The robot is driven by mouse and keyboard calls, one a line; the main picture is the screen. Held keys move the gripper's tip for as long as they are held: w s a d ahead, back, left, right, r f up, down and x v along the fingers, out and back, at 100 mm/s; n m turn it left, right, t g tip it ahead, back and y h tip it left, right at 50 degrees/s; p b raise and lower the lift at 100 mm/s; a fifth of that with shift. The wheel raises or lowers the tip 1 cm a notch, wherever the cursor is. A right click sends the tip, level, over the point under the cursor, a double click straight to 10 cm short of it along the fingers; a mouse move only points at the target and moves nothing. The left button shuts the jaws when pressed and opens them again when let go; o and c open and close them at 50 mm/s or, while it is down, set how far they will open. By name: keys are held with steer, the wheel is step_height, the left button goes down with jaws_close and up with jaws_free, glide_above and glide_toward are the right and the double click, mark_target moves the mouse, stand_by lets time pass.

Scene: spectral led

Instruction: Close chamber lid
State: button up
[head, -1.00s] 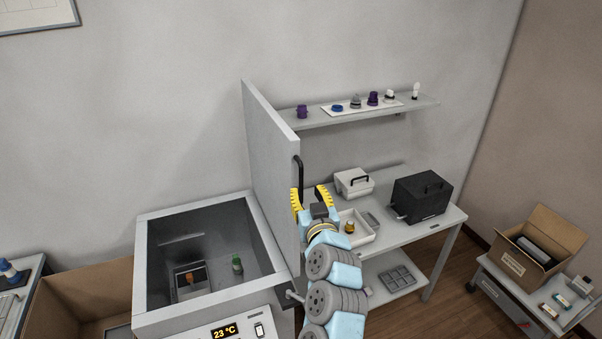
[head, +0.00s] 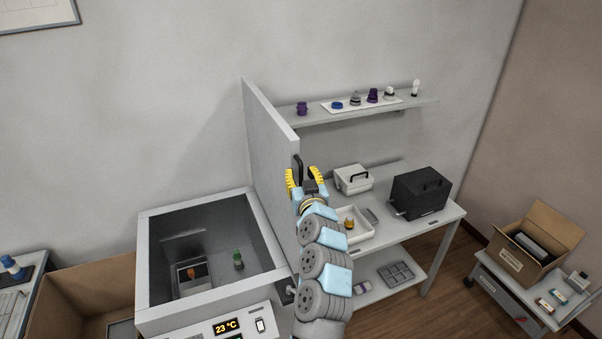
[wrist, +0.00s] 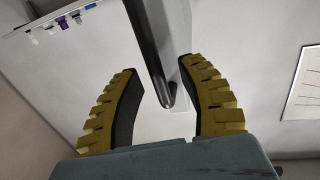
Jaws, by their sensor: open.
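The chamber (head: 143,265) is a grey open-topped box at lower left in the head view. Its lid (head: 268,150) stands upright along the chamber's right side, wide open. A black bar handle (head: 298,168) is on the lid's right face; it also shows in the wrist view (wrist: 155,60). My gripper (head: 303,176) is open at the handle's lower part. In the wrist view, my yellow-and-black fingers (wrist: 163,100) stand on either side of the handle's lower end, with gaps visible.
A table (head: 420,233) right of the lid bears a white tray (head: 368,236), a white case (head: 353,180) and a black box (head: 420,194). A wall shelf (head: 425,102) with small parts is behind. A cardboard box (head: 60,290) stands left of the chamber.

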steer(key=shift+w, duration=0.1)
jaws_close()
steer(key=shift+a, duration=0.1)
